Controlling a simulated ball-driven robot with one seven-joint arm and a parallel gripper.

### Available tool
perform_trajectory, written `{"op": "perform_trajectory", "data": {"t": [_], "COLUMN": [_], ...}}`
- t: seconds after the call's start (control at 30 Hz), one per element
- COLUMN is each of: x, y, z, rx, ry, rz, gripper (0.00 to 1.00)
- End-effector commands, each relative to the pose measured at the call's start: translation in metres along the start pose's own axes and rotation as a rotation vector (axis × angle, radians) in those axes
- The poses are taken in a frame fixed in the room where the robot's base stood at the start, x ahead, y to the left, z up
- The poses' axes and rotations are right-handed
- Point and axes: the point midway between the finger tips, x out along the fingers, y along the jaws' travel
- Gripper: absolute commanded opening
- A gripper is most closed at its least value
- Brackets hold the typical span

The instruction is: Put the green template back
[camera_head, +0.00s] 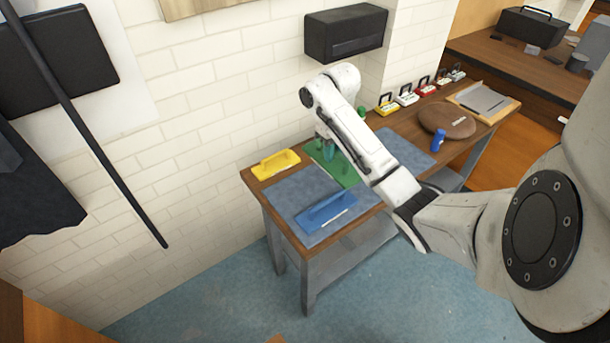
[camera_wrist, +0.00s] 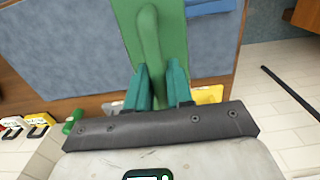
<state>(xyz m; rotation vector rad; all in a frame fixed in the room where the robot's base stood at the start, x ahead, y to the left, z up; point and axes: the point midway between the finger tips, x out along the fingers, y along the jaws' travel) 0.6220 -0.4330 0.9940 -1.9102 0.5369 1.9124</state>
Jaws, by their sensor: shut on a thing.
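The green template (camera_head: 343,172) is a flat green plate at the back of the wooden table in the head view, partly covered by my arm. In the wrist view the green template (camera_wrist: 197,45) shows its raised green handle (camera_wrist: 150,35). My gripper (camera_wrist: 160,78) has teal fingers and is shut on this handle. In the head view my gripper (camera_head: 326,148) is over the plate, near the wall. I cannot tell whether the plate touches the table or hangs just above it.
A yellow template (camera_head: 275,165) lies left of the green one, and a blue template (camera_head: 326,212) lies in front on a grey-blue mat (camera_head: 292,195). Right are a blue bottle (camera_head: 438,140), a brown disc (camera_head: 447,121) and several small handled blocks. A black box (camera_head: 345,33) hangs above.

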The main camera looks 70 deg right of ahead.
Motion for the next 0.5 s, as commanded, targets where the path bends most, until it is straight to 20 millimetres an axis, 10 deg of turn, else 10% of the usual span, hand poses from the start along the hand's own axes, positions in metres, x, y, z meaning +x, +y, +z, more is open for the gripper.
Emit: {"op": "perform_trajectory", "data": {"t": [0.5], "x": [0.055], "y": [-0.035], "z": [-0.058], "rx": [0.0], "ry": [0.002], "rz": [0.003], "gripper": [0.0]}}
